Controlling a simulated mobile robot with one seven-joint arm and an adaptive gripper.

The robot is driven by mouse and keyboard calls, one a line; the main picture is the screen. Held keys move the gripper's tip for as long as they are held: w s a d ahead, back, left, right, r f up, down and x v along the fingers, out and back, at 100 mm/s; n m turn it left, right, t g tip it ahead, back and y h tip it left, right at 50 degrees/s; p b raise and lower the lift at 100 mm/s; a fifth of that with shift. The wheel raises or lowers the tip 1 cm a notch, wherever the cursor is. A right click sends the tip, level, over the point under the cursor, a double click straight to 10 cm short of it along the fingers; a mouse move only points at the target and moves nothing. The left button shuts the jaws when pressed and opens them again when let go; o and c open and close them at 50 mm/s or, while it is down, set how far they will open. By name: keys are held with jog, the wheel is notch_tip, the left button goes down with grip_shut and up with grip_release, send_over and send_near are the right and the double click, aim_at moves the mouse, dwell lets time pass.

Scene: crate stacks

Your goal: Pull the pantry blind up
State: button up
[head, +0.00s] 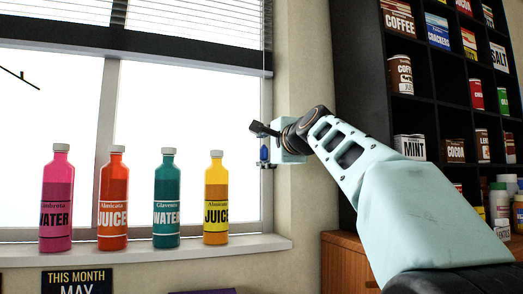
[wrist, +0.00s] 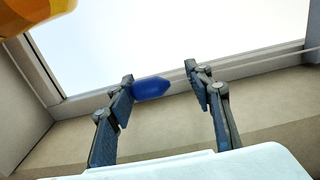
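The blind (head: 190,18) covers the top of the window with pale slats. Its thin cord hangs down the window's right side to a blue pull (head: 264,153). My gripper (head: 262,148) is at the pull by the right window edge. In the wrist view my gripper (wrist: 160,90) is open, with one finger on each side. The blue pull (wrist: 152,88) lies between the fingers, close to the left one; I cannot tell whether they touch. The cord (wrist: 265,62) runs off to the right past the right finger.
Several bottles stand on the window sill (head: 150,248); the yellow juice bottle (head: 216,205) is nearest my gripper, and part of it shows at the wrist view's top left. A dark shelf (head: 365,100) with cans and boxes stands right of the wall, above a wooden cabinet (head: 345,262).

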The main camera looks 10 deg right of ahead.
aim_at(266, 149)
jog(key=shift+s+d+b, duration=0.2)
jog(key=shift+s+b, duration=0.2)
jog(key=shift+s, duration=0.45)
jog(key=shift+s+d+b, duration=0.15)
jog(key=shift+s+b, duration=0.25)
jog(key=shift+s, duration=0.45)
jog(key=shift+s+d+b, duration=0.2)
jog(key=shift+s+b, duration=0.2)
jog(key=shift+s, duration=0.45)
jog(key=s+d+b, duration=0.1)
jog(key=s+b, duration=0.1)
jog(key=s, duration=0.5)
jog(key=shift+d, duration=0.2)
